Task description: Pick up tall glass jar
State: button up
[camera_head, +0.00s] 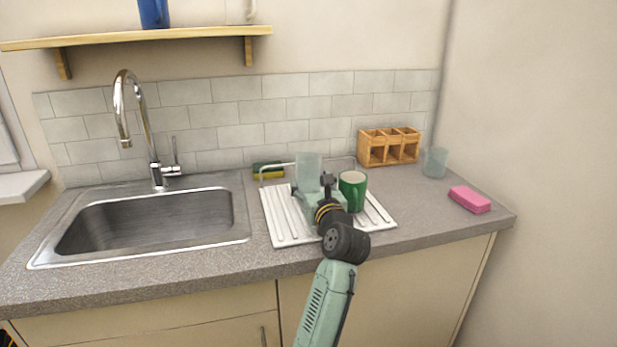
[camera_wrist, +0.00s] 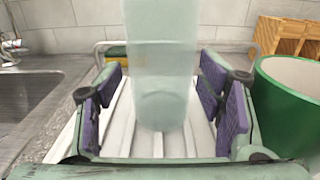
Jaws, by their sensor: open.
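The tall glass jar (camera_head: 308,167) is pale, see-through and upright on the white drying rack (camera_head: 282,229) to the right of the sink. In the wrist view the jar (camera_wrist: 161,55) stands straight ahead, centred between the purple finger pads. My gripper (camera_wrist: 166,100) is open, with one finger on each side of the jar and a visible gap on both sides. In the head view my wrist hides part of the jar's lower half and most of my gripper (camera_head: 308,190).
A green mug (camera_head: 353,191) stands close to the right of my gripper; it also shows in the wrist view (camera_wrist: 288,100). A sponge (camera_head: 268,170) lies behind the rack. A wooden organizer (camera_head: 388,147), a short glass (camera_head: 435,162) and a pink block (camera_head: 470,199) are farther right. The sink (camera_head: 150,222) is left.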

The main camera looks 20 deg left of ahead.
jog(key=shift+x, duration=0.95)
jog(key=shift+c, duration=0.2)
jog(key=c, duration=1.2)
jog(key=shift+r, duration=0.1)
